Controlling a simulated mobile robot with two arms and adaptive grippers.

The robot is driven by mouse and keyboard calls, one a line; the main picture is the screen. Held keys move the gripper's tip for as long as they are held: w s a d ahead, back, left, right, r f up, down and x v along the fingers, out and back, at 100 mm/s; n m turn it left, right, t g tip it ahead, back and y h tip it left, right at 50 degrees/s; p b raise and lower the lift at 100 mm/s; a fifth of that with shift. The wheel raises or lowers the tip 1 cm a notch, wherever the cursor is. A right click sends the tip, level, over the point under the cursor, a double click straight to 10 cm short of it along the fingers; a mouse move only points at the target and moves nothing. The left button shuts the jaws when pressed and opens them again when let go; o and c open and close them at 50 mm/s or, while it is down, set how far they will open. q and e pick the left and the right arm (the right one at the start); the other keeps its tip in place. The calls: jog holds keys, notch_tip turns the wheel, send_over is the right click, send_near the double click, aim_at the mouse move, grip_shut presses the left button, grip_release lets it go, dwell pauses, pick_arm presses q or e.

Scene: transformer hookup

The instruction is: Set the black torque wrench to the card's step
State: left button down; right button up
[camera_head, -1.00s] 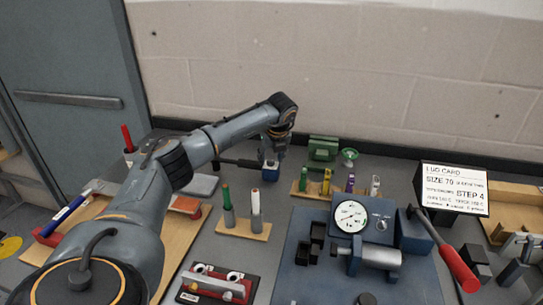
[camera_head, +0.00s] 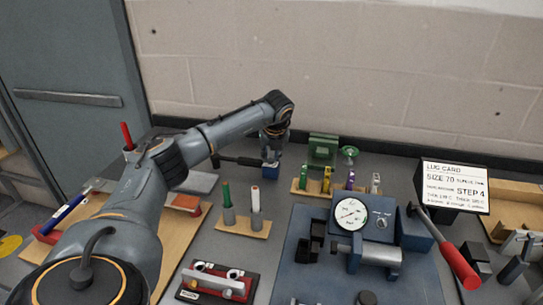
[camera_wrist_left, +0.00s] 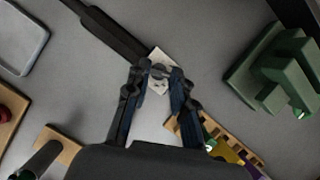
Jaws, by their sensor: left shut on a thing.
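The black torque wrench (camera_head: 238,160) lies at the back of the bench, left of the green tool. Its dark bar also shows in the left wrist view (camera_wrist_left: 112,32), ending at a pale square part (camera_wrist_left: 159,57) by the fingertips. My left gripper (camera_head: 270,160) points down at the wrench's right end; in the left wrist view its fingers (camera_wrist_left: 159,74) are closed at the pale part. The fingers hide part of it, and no step marking is readable. The card (camera_head: 455,187) at the right reads "LUG CARD", "SIZE 70" and "STEP 4". My right gripper is out of view.
A green tool (camera_head: 323,150) and a wooden rack (camera_head: 312,193) of coloured pieces stand right of my left gripper. A blue fixture with a dial gauge (camera_head: 351,214) stands in front. A red-handled tool (camera_head: 460,267) leans at the right. Grey bench shows between these things.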

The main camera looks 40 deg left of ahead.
pick_arm(q)
jog(key=m, duration=0.1)
jog(key=m+t+h, duration=0.1)
jog(key=m, duration=0.1)
jog(key=m+b, duration=0.1)
jog(key=m, duration=0.1)
jog(key=shift+s+a+h, duration=0.15)
jog(key=shift+a+h, duration=0.1)
jog(key=shift+h, duration=0.05)
jog(key=m+h, duration=0.1)
jog(key=m, duration=0.1)
jog(key=m+t, duration=0.1)
jog(key=m, duration=0.2)
jog(key=shift+a+h, duration=0.15)
jog(key=shift+h, duration=0.25)
jog(key=shift+m, duration=0.4)
jog(key=c, duration=1.1)
grip_release()
jog(key=shift+r, duration=0.15)
jog(key=v, duration=1.1)
jog(key=shift+s+a+r, duration=0.1)
jog(key=shift+s+r, duration=0.05)
jog(key=shift+r, duration=0.25)
